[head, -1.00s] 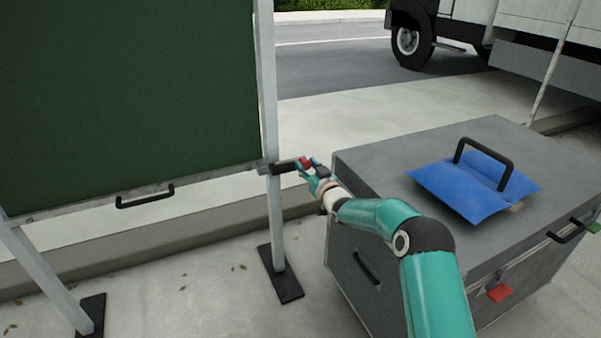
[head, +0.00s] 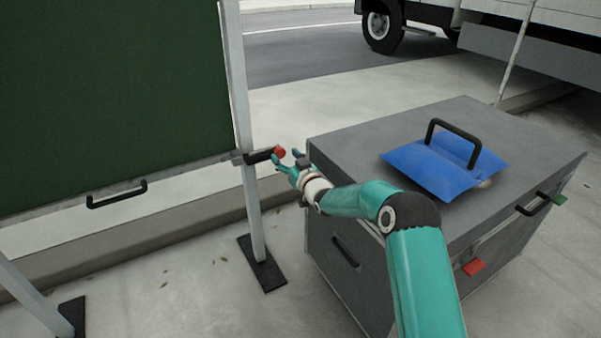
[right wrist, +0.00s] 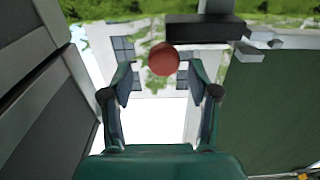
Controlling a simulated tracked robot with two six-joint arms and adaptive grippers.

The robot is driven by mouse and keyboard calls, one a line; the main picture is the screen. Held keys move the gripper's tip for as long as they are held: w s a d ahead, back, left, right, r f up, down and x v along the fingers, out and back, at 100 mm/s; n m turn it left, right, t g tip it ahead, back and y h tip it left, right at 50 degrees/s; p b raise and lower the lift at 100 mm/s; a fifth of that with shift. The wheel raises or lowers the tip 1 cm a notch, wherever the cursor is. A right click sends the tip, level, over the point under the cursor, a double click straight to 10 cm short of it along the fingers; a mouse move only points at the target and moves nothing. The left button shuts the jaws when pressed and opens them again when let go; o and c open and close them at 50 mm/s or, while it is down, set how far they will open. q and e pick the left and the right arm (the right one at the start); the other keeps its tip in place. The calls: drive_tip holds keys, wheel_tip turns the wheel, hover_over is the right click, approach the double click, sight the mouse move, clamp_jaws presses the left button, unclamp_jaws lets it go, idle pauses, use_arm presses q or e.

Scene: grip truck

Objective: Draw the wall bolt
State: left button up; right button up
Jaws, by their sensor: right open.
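The wall bolt (head: 262,156) is a black bar with a red knob (head: 279,152) on its right end, at the lower right corner of the green panel (head: 110,100). My right gripper (head: 283,158) is open beside the knob in the head view. In the right wrist view the red knob (right wrist: 163,59) sits between and just beyond the two fingertips of the open gripper (right wrist: 163,78), and the black bolt (right wrist: 205,29) runs to the right from it. The fingers look apart from the knob. My left gripper is not in view.
A grey chest (head: 330,215) stands right of the post (head: 252,200), close to my right arm. A blue cushion-like pad (head: 415,170) with a black handle lies on it. A truck (head: 382,25) stands behind.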

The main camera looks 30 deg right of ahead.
drive_tip(key=s, duration=0.9)
drive_tip(key=shift+s, duration=0.35)
